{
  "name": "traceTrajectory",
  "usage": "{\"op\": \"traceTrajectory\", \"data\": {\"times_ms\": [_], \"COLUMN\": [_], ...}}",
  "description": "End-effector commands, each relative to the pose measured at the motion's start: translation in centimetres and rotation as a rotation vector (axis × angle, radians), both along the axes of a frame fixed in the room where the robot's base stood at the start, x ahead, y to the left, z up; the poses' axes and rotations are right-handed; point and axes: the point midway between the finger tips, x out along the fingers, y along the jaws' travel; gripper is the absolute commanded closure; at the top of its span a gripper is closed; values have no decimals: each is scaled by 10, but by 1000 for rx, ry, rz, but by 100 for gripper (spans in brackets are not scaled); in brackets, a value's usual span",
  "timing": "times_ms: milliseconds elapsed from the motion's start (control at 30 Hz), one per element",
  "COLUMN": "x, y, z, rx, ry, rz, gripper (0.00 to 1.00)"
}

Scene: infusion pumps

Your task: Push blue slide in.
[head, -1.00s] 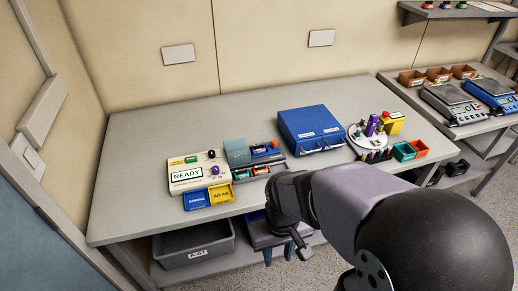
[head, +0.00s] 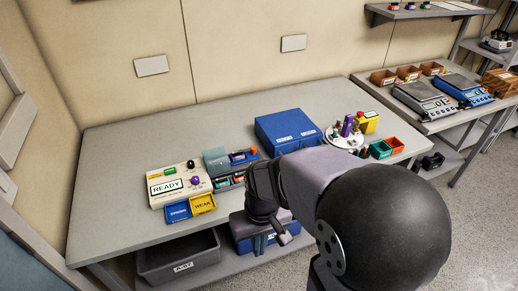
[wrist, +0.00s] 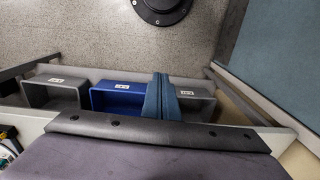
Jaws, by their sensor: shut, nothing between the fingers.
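The pump unit (head: 168,184) marked READY sits at the left of the table. A blue slide (head: 178,211) sticks out at its front, beside a yellow one (head: 202,204) marked WEAK. Both slides look extended past the unit's front face. My gripper's two blue fingers (wrist: 161,95) are pressed together and empty in the wrist view, pointing down in front of the table. They are well to the right of the blue slide and not touching it. The slide does not show in the wrist view.
A blue box (head: 288,130) and a round white carousel (head: 346,137) stand farther right on the table. A lidded tray unit (head: 216,160) sits just right of the pump. Under the table are a grey bin (head: 180,259) and a blue bin (wrist: 118,98). The table's left end is clear.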

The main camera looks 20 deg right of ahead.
Motion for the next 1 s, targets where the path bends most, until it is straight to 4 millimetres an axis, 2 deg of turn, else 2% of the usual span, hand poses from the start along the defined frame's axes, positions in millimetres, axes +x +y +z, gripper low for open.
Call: {"op": "traceTrajectory", "data": {"times_ms": [267,400,600,800,1000], "x": [110,168,240,293,319], "y": [-27,-52,-100,-155,-195], "z": [23,31,40,46,50], "rx": [114,183,274,347,387], "ry": [-53,-103,-201,-321,-419], "rz": [-72,-97,-111,-101,-78], "gripper": [100,100,100,100,100]}}
